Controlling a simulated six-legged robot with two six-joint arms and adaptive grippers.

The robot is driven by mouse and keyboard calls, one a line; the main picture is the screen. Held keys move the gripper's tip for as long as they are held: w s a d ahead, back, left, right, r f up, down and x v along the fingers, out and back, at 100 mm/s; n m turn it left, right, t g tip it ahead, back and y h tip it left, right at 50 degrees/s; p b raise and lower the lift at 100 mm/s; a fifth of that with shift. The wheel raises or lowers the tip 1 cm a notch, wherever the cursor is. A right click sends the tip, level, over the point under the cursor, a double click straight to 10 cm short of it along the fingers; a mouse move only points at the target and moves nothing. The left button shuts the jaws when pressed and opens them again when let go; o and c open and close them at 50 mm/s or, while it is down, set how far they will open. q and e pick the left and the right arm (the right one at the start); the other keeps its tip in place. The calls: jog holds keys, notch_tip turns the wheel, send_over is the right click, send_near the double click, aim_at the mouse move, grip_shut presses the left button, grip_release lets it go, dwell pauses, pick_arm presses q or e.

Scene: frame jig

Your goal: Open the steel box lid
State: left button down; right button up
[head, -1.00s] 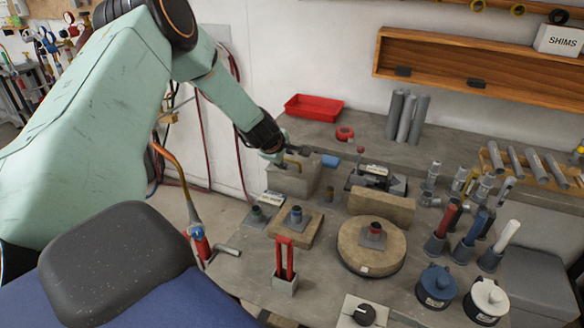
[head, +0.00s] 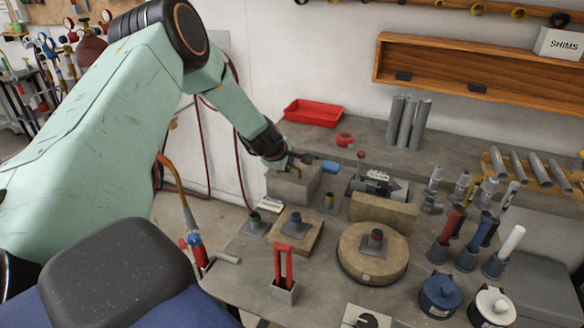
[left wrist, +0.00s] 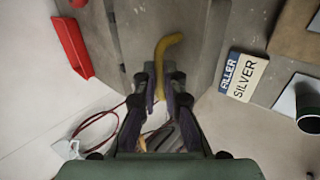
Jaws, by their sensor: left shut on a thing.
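The grey steel box (head: 292,186) stands at the back left of the bench, beside the wall. A yellow, hooked handle (head: 294,165) is at its top. The handle also shows in the left wrist view (left wrist: 165,47), over the grey top of the box (left wrist: 187,35). My left gripper (head: 284,161) is at the handle, and its fingers (left wrist: 161,92) are shut on the handle's near end. The lid looks flat on the box, but the arm and gripper hide part of it. My right gripper is not in view.
A red tray (head: 312,112) lies behind the box. A small blue cylinder (head: 330,166) is close to its right. A "FILLER SILVER" sign (left wrist: 243,77) lies near the box. Wooden blocks, a round stand (head: 366,263) and several fittings crowd the bench to the right and in front.

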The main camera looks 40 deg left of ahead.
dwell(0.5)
pick_arm(q)
jog(key=r+p, duration=0.2)
jog(key=shift+w+a+r+p, duration=0.15)
jog(key=shift+w+r+p, duration=0.2)
jog(key=shift+w, duration=0.05)
jog(key=shift+f, duration=0.15)
